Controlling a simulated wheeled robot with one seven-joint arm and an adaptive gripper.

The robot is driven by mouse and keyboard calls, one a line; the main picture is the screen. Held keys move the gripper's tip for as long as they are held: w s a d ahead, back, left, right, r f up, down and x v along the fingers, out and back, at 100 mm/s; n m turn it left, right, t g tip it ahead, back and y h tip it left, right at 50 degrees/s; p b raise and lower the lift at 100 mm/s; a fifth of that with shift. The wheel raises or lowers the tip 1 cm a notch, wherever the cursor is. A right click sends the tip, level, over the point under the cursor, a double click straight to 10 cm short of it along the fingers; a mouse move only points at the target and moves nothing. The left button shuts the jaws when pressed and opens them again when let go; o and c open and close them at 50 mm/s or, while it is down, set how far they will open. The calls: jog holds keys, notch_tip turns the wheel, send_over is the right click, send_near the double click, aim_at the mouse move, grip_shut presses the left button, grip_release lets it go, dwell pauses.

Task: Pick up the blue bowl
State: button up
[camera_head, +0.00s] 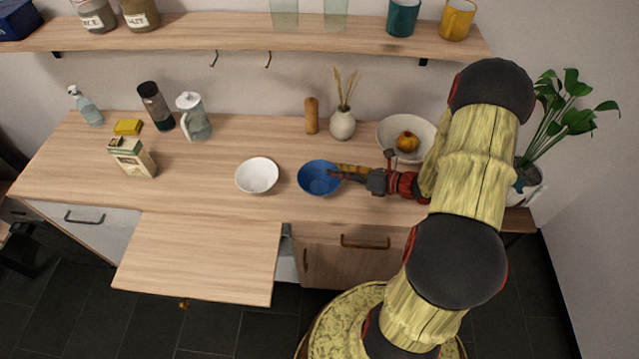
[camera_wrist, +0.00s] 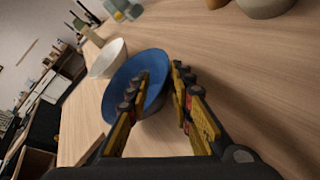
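The blue bowl (camera_head: 317,180) stands upright on the wooden counter (camera_head: 215,205), right of a white bowl (camera_head: 257,178). My gripper (camera_head: 342,172) reaches in from the right, with its fingertips at the blue bowl's right rim. In the wrist view, the blue bowl (camera_wrist: 128,72) lies ahead, and the fingers of my gripper (camera_wrist: 161,74) stand apart. The left finger is over the bowl's inside and the right finger is outside the rim, over the counter. I cannot tell whether either finger touches the bowl.
The white bowl also shows in the wrist view (camera_wrist: 107,58). A large pale bowl (camera_head: 388,131) with an orange item inside and a vase (camera_head: 342,124) stand behind my gripper. A carton (camera_head: 132,158) and a jug (camera_head: 194,118) stand left. The counter's front left is clear.

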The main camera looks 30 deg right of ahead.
aim_at(322, 169)
jog(key=b+x, duration=0.1)
jog(key=x, duration=0.3)
jog(key=shift+d, duration=0.1)
jog(key=shift+c, duration=0.9)
jog(key=c, duration=0.4)
grip_shut()
